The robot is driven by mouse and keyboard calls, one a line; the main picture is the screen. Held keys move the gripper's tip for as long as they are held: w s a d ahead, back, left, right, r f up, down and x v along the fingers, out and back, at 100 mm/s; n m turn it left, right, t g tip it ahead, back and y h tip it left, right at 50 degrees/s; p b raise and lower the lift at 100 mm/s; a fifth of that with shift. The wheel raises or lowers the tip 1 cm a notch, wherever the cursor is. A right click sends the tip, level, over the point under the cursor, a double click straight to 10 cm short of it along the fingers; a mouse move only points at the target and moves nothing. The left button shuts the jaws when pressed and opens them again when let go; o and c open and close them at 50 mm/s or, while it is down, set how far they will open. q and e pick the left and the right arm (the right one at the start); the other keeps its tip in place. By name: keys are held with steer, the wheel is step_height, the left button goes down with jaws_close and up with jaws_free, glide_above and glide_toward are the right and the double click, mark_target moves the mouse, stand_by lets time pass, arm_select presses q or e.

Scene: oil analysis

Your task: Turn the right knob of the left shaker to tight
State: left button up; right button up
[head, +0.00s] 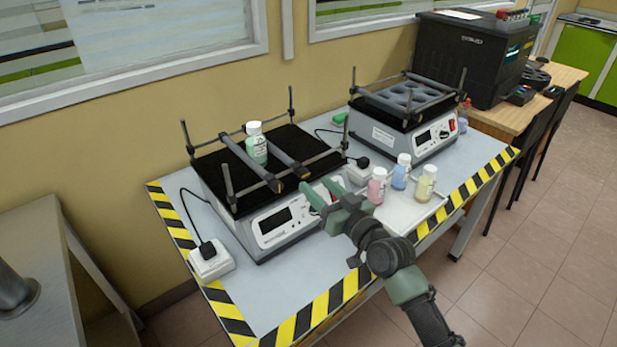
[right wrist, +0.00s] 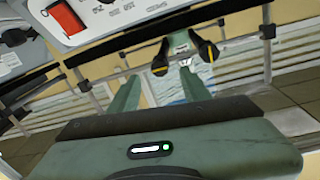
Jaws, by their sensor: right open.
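The left shaker (head: 285,222) is a white box with a black top mat and corner posts. The bars end at the front in dark knobs: the left knob (head: 275,186) and the right knob (head: 303,172). My right gripper (head: 318,186) is open just in front of and below the right knob, by the shaker's front panel. In the right wrist view a black-and-yellow knob (right wrist: 160,66) shows between the finger directions; contact cannot be told. My left gripper is out of view.
A second shaker (head: 428,138) stands behind at the right. Several small bottles (head: 376,184) stand near a white tray (head: 408,212) right of my gripper. A power adapter (head: 210,260) lies left of the left shaker. The table's front edge has yellow-black tape (head: 320,308).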

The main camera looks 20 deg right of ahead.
mark_target(306, 176)
steer(key=shift+x, duration=2.35)
steer(key=shift+f, duration=0.1)
jaws_close()
